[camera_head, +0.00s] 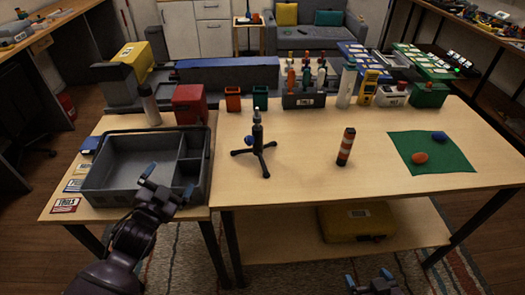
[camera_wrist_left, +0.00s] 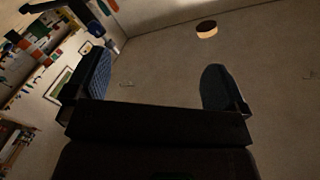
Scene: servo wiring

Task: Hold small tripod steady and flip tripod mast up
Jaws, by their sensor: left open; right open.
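The small black tripod (camera_head: 258,150) stands on the wooden table near its middle, legs spread on the tabletop. Its short mast points up in the head view, with a blue knob at its side. My left gripper (camera_head: 166,183) is open and empty over the front of the grey tray, to the left of the tripod and apart from it. In the left wrist view the left gripper (camera_wrist_left: 160,90) shows its two fingers wide apart with nothing between them. My right gripper (camera_head: 370,282) is open and low at the bottom edge of the head view, in front of the table and far from the tripod.
The grey divided tray (camera_head: 110,199) fills the table's left part. An orange-striped cylinder (camera_head: 346,147) stands right of the tripod. A green mat (camera_head: 450,163) holds an orange and a blue lump. Bins and tools line the back. The tabletop around the tripod is clear.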

